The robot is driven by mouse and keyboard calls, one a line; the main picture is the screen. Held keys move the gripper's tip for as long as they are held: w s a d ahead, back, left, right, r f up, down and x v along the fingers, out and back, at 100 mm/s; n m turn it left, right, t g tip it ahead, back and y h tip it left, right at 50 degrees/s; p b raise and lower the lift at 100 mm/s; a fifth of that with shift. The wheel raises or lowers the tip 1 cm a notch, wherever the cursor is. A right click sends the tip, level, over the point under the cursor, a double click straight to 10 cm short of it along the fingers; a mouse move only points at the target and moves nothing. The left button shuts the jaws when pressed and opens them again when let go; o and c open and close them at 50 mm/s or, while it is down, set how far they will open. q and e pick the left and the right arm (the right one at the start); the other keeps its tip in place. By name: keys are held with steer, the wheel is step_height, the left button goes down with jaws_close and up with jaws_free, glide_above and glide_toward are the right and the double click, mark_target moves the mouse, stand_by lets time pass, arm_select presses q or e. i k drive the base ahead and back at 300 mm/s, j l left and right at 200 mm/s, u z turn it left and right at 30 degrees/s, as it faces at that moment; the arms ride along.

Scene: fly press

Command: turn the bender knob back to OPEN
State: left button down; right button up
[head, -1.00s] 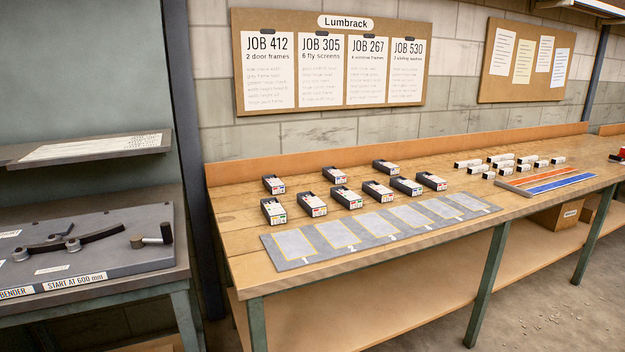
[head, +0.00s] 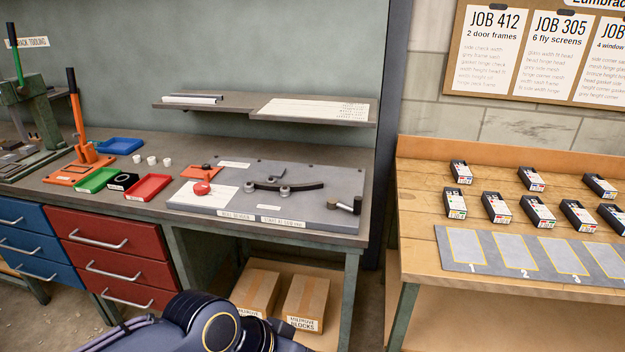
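The bender (head: 318,208) is a flat grey plate on the grey workbench, with a dark curved bar (head: 285,185), small rollers and a black-gripped crank (head: 346,203) at its right end. A red knob (head: 201,188) sits at its left on a white panel. The panel's markings are too small to read, so I cannot tell which position the knob points to. A dark link of my own arm shows at the bottom edge. Neither of my grippers is in view.
Left of the bender stand a red tray (head: 148,188), a green tray (head: 97,181), a blue tray (head: 122,146) and an orange lever press (head: 78,130). A shelf (head: 345,119) hangs above. A wooden bench (head: 415,215) with boxes stands right; cartons (head: 305,300) lie below.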

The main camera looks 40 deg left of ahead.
mark_target(201, 188)
steer(key=u, duration=1.45)
steer(key=i+j, duration=0.45)
steer(key=i, duration=0.2)
steer(key=i+j, duration=0.4)
steer(key=i, duration=0.25)
steer(key=i+j, duration=0.45)
steer(key=i, duration=0.15)
steer(key=i+l+z, duration=0.05)
